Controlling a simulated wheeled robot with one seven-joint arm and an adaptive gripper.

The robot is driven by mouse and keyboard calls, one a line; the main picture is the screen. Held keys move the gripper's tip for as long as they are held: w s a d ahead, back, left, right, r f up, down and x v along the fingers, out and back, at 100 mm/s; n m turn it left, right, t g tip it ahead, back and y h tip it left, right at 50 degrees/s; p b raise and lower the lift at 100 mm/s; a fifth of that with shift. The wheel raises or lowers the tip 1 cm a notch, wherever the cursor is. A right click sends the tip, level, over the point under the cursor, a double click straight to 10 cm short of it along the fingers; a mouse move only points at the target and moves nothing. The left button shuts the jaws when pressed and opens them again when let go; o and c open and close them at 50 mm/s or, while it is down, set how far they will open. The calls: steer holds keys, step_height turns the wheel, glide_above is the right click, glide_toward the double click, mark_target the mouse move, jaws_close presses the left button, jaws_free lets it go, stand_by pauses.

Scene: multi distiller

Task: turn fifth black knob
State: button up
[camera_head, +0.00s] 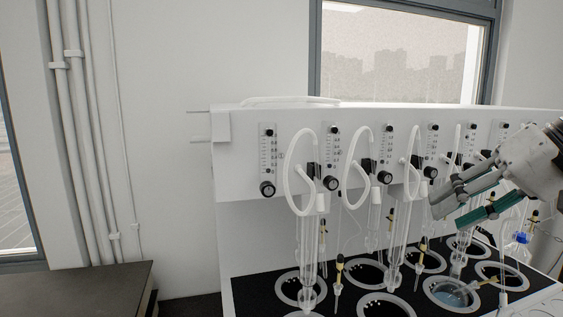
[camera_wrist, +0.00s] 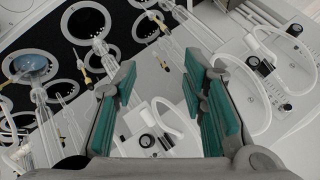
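My gripper (camera_head: 447,213) is open and empty in front of the right part of the white distiller panel, its teal-padded fingers pointing down-left. In the head view a row of round black knobs runs along the panel: the first (camera_head: 268,188), second (camera_head: 331,183), third (camera_head: 385,177) and fourth (camera_head: 431,172) show. The gripper and arm cover the panel where the fifth would be. In the wrist view the open fingers (camera_wrist: 162,80) frame a black knob (camera_wrist: 146,140) low between them, apart from the pads. I cannot tell which number it is.
Glass tubes and white hose loops (camera_head: 300,172) hang in front of the distiller panel (camera_head: 248,150), close to the gripper. Below is a black top with several round ringed openings (camera_head: 287,290). A dark bench (camera_head: 75,287) stands at left.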

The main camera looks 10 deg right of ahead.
steer(key=d+r+t+b, duration=0.1)
steer(key=d+r+t, duration=0.2)
steer(key=d, duration=0.8)
steer(key=d+r+t+b, duration=0.1)
steer(key=d+r+t, duration=0.25)
steer(key=d, duration=0.65)
steer(key=x, duration=1.3)
steer(key=shift+w+f, duration=0.1)
jaws_close()
